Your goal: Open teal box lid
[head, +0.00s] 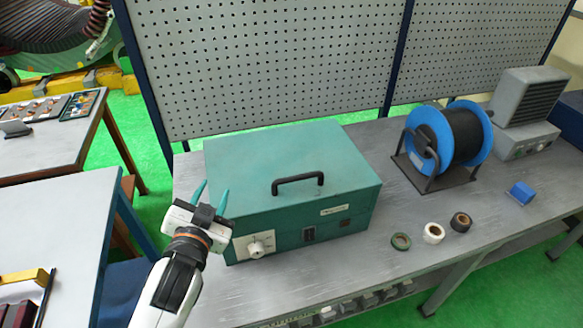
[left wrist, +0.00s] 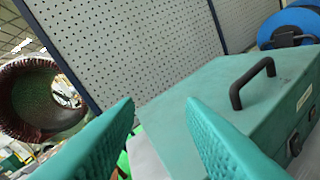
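The teal box (head: 300,225) stands on the grey workbench with its lid (head: 265,160) shut. A black handle (head: 298,183) is on top of the lid near the front edge. A white dial and dark latches are on the front face. My left gripper (head: 211,196) is at the box's left front corner, its teal fingers apart with nothing between them. In the left wrist view the open fingers (left wrist: 160,120) frame the left part of the box, and the handle (left wrist: 252,82) lies to the right of them. My right gripper is not in view.
A blue cable reel (head: 448,140) stands right of the box. Tape rolls (head: 433,233) and a small blue block (head: 521,193) lie on the bench (head: 330,277). A perforated panel (head: 270,65) rises behind. Side tables (head: 60,215) are at left.

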